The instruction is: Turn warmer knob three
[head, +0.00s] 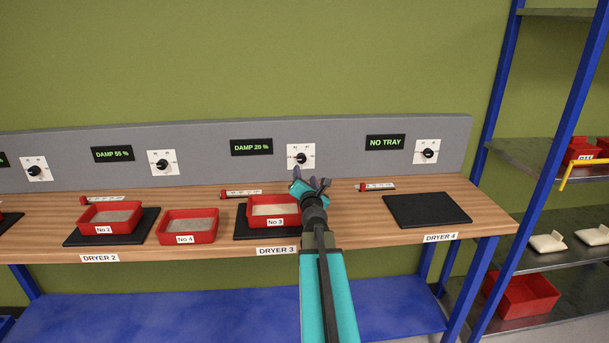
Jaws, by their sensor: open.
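The knob of dryer 3 (301,157) is a small black dial on a white plate, set in the grey back panel. It sits right of a display reading DAMP 28 % (251,147). My gripper (310,180) is open, below and in front of this knob, with its fingers pointing up toward the panel. Its fingertips appear close to the plate's lower edge; I cannot tell whether they touch. The red tray No 3 (273,222) holds pale material on the black pad above the DRYER 3 label (276,251), partly behind my arm.
Other knobs are at left (34,170), at dryer 2 (163,162) and at dryer 4 (428,153). Tray No 2 (110,230) and tray No 4 (185,239) stand on the bench (355,205). The dryer 4 pad (428,210) is empty. A blue-posted shelf stands right.

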